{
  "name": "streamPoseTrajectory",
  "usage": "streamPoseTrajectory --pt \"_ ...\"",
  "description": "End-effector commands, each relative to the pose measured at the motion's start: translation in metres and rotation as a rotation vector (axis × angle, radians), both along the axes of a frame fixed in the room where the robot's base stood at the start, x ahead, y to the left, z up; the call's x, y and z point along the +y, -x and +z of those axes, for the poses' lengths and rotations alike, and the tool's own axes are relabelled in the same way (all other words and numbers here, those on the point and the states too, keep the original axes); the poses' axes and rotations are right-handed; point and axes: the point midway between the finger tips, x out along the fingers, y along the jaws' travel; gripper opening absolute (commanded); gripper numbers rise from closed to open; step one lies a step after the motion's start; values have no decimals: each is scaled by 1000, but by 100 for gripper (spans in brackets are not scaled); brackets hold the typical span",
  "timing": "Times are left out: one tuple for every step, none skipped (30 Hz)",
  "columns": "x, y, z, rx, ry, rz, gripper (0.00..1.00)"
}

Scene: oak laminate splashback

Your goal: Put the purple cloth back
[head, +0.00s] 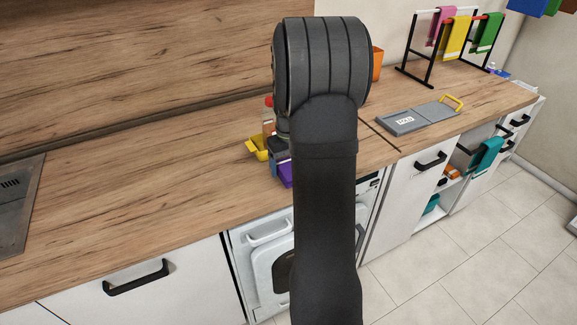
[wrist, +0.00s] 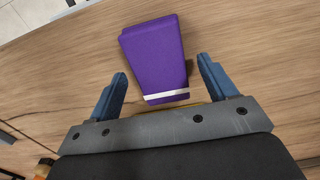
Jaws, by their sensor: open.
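The purple cloth (wrist: 153,50), a folded block with a white stripe near one end, lies on the wooden worktop in the wrist view. In the head view only a bit of the purple cloth (head: 286,174) shows beside my arm, near the worktop's front edge. My gripper (wrist: 162,68) is open, its two blue fingers apart on either side of the cloth's striped end. A gap shows beside each finger. A black rack (head: 410,50) with a white and a red rail stands at the back right; pink (head: 441,26), yellow (head: 455,38) and green (head: 487,33) cloths hang on it.
A grey board (head: 415,118) with a yellow handle lies before the rack. A yellow object (head: 258,148) and a bottle (head: 268,120) are close to my gripper. An orange container (head: 377,65) is partly behind my arm. The worktop at left is clear up to the sink.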

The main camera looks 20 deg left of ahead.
Motion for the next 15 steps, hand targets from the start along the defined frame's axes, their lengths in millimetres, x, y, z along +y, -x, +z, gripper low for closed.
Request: streamPoseTrajectory --pt "0 0 9 -2 -1 0 77" --pt "0 -1 14 -4 -2 0 77" --pt "0 -1 23 -4 -3 0 77" --pt "0 -1 29 -4 -3 0 77" --pt "0 -1 36 -4 -3 0 77" --pt "0 -1 45 -4 -3 1 77" --pt "0 -1 52 -4 -3 1 77" --pt "0 -1 59 -4 -3 1 77" --pt "0 -1 67 -3 -3 1 77" --pt "0 -1 73 -3 -3 1 77" --pt "0 -1 79 -3 -3 1 77" --pt "0 -1 86 -3 -3 1 77" --pt "0 -1 91 -1 -3 1 77" --pt "0 0 95 -1 -2 1 77" --pt "0 -1 100 -1 -3 2 77"
